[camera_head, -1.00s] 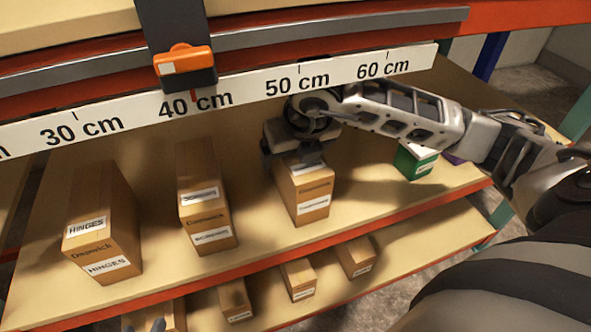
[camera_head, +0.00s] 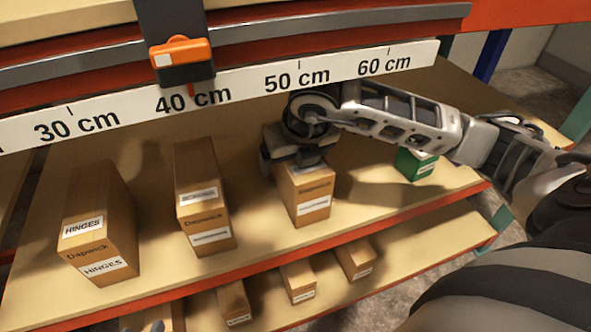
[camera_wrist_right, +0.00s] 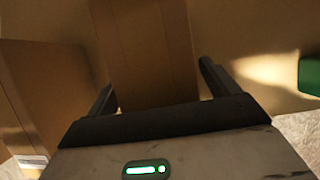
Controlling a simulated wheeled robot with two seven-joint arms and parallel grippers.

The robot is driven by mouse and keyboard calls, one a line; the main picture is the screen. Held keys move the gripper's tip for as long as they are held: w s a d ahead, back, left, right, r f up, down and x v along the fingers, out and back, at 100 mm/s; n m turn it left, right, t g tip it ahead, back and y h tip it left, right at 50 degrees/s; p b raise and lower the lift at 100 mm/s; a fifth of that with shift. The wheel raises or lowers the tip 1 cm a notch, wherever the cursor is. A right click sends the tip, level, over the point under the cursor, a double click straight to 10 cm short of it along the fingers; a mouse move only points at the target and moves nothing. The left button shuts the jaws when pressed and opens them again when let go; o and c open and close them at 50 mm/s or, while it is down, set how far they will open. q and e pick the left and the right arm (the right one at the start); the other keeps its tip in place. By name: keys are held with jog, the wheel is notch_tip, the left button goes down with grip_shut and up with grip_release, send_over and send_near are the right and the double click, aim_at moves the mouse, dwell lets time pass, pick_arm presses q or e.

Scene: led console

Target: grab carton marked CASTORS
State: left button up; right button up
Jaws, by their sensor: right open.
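The third carton from the left (camera_head: 306,196) stands on the upper shelf, brown with white labels too blurred to read. My right gripper (camera_head: 297,160) is over its top, and the upper part of the carton is hidden. In the right wrist view, the carton (camera_wrist_right: 146,45) stands between the two open fingers of my gripper (camera_wrist_right: 157,85), with a gap at the right finger. I cannot read CASTORS on any carton. A carton marked HINGES (camera_head: 98,235) stands at the left, and another with an unreadable label (camera_head: 205,205) stands between. My left gripper is not seen.
A green box (camera_head: 416,163) stands right of the gripper, partly behind my right arm. Several small cartons (camera_head: 298,281) are on the lower shelf. A ruler strip (camera_head: 240,92) with an orange-topped slider (camera_head: 181,52) runs above the cartons. Bare shelf separates the upper cartons.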

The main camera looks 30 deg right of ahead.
dwell(0.3)
jog(key=c, duration=1.8)
jog(key=shift+w+r, duration=0.1)
jog(key=shift+r, duration=0.05)
